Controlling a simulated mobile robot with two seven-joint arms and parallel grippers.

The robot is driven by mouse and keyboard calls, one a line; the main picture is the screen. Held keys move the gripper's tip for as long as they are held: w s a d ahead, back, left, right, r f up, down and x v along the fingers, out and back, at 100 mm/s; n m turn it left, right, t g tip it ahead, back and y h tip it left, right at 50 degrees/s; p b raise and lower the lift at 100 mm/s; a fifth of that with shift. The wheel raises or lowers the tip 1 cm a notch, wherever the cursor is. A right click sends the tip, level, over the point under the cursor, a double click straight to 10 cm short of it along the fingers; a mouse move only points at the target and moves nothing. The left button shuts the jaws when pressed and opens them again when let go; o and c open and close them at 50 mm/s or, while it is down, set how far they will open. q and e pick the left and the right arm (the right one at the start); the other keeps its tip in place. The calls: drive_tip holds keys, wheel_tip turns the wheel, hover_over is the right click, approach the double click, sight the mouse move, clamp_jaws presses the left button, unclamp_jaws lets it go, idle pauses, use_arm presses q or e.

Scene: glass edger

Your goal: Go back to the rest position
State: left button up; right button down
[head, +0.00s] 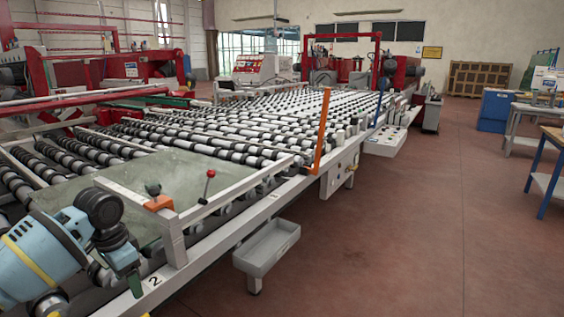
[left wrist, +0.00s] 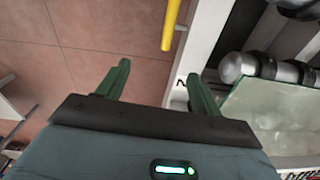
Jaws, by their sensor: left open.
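My left gripper (head: 128,278) is at the lower left of the head view, beside the front rail of the roller table (head: 176,248). Its arm comes in from the left edge. In the left wrist view, its two green fingers (left wrist: 158,86) are spread apart with nothing between them. Below and beyond them show the red-brown floor and the white frame of the table. A glass sheet (head: 165,175) lies on the rollers behind the gripper; its edge also shows at the right of the left wrist view (left wrist: 265,112). My right gripper is in neither view.
A red-knobbed lever (head: 207,186) and an orange piece (head: 158,203) stand at the rail near my gripper. An orange post (head: 321,132) rises farther along. The floor (head: 420,225) to the right is clear up to the workbench (head: 552,140).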

use_arm(q)
drive_tip(key=s+d+f+t+h, duration=0.1)
drive_tip(key=s+d+f, duration=0.4)
drive_tip(key=f, duration=0.4)
drive_tip(key=s+d+f+t+h, duration=0.1)
drive_tip(key=s+d+f, duration=0.1)
drive_tip(key=d+f, duration=0.6)
drive_tip(key=s+d+f+t+h, duration=0.15)
drive_tip(key=s+d+f, duration=0.35)
drive_tip(key=f, duration=0.5)
drive_tip(key=s+f+n+t+y, duration=0.1)
drive_tip(key=s+f+n+t, duration=0.1)
drive_tip(key=s, duration=0.9)
drive_tip(key=s+d+f+n+t+y, duration=0.1)
drive_tip(key=s+f+n+t, duration=0.1)
drive_tip(key=s, duration=1)
drive_tip(key=shift+s, duration=0.3)
drive_tip(key=shift+t, duration=0.25)
